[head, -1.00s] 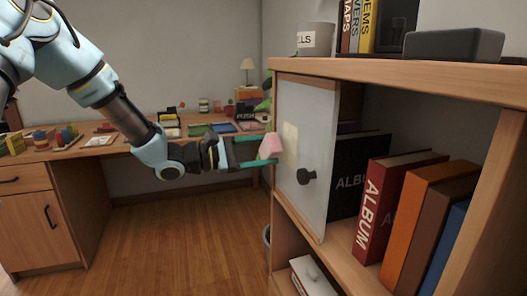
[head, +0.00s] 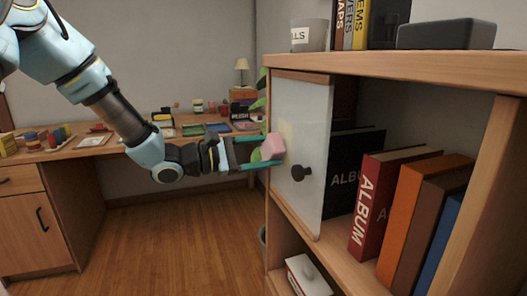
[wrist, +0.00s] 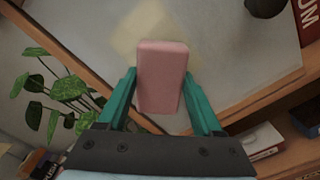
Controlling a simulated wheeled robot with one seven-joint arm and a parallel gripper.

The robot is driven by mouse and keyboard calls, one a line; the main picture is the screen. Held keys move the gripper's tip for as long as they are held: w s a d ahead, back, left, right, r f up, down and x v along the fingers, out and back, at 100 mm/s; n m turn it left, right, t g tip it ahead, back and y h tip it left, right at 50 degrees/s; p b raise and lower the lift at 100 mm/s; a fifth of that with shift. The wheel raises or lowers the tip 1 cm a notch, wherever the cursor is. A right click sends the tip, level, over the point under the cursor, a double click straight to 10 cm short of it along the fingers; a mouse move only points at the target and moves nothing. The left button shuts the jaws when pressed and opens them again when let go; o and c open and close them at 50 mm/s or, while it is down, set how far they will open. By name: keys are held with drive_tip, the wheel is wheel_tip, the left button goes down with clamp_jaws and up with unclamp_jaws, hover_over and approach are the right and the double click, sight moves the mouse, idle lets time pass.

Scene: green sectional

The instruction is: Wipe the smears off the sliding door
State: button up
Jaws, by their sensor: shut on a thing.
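My gripper (head: 262,153) is shut on a pink block-shaped wiper (head: 272,147), with a teal finger on either side of it. The wiper also shows in the wrist view (wrist: 162,75). The sliding door (head: 308,200) is a pale panel with a black round knob (head: 301,173), at the left part of the shelf unit. The wiper is at the door's left part; I cannot tell whether it touches. A faint yellowish smear (wrist: 145,35) lies on the door just beyond the wiper in the wrist view. The wiper hides part of the door there.
Right of the door, the open shelf holds a black album (head: 347,175), a red album (head: 372,200) and other books. A grey pot (head: 310,35) stands on top. A leafy plant (wrist: 65,90) is left of the door. A desk with small items (head: 95,150) stands behind.

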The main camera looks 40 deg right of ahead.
sight(267, 138)
drive_tip(key=shift+s+a+b, duration=0.25)
drive_tip(key=shift+s+a, duration=0.05)
drive_tip(key=shift+s, duration=0.5)
drive_tip(key=shift+s+a+b, duration=0.25)
drive_tip(key=shift+s+a, duration=0.05)
drive_tip(key=shift+s, duration=0.55)
drive_tip(key=shift+s+a+b, duration=0.25)
drive_tip(key=shift+s+a, duration=0.05)
drive_tip(key=shift+s, duration=0.5)
drive_tip(key=shift+s+r+p, duration=0.1)
drive_tip(key=shift+r+p, duration=0.6)
drive_tip(key=shift+r, duration=0.3)
drive_tip(key=shift+w+d, duration=0.55)
drive_tip(key=shift+w, duration=0.65)
drive_tip(key=shift+w+d, duration=0.55)
drive_tip(key=shift+w, duration=0.65)
drive_tip(key=shift+w+d, duration=0.55)
drive_tip(key=shift+w, duration=0.65)
drive_tip(key=shift+w+r+p, duration=0.1)
drive_tip(key=shift+p, duration=0.2)
